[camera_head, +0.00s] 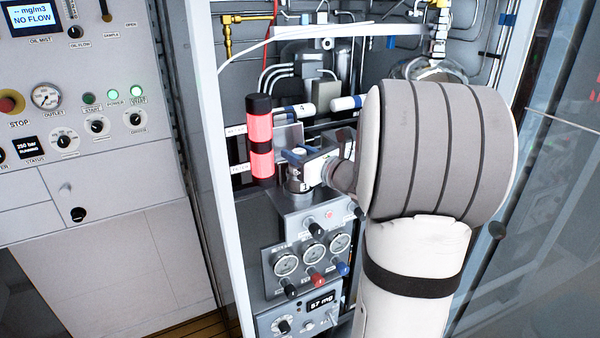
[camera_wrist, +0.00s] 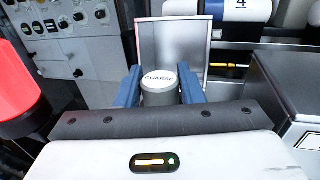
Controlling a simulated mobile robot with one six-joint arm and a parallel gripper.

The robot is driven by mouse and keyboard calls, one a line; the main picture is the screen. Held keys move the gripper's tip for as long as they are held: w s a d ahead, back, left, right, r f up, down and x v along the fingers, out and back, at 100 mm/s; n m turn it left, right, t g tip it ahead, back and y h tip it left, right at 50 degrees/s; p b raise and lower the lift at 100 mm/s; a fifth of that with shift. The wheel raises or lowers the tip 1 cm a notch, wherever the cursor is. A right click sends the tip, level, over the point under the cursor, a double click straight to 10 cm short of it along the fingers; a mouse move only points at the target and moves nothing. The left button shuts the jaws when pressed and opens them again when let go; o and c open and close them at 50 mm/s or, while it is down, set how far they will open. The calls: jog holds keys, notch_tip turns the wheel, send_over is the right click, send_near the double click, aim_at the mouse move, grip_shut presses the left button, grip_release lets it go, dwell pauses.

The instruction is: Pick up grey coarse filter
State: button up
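The grey coarse filter (camera_wrist: 159,97) is a short upright cylinder with a pale top marked COARSE, in the middle of the wrist view. My gripper (camera_wrist: 160,86) has one blue finger on each side of it, close against its body. I cannot tell whether the fingers press on it. In the head view my gripper (camera_head: 303,160) is at the upper part of the filter (camera_head: 297,186), which appears to stand on a grey ledge above the gauges. The filter's lower part is hidden in the wrist view.
A red cylinder with black bands (camera_head: 260,135) stands close left of my gripper. A white cylinder marked 4 (camera_head: 299,110) lies behind. A grey upright plate (camera_wrist: 174,45) is just beyond the filter. The gauge panel (camera_head: 313,255) is below.

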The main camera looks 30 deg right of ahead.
grip_shut()
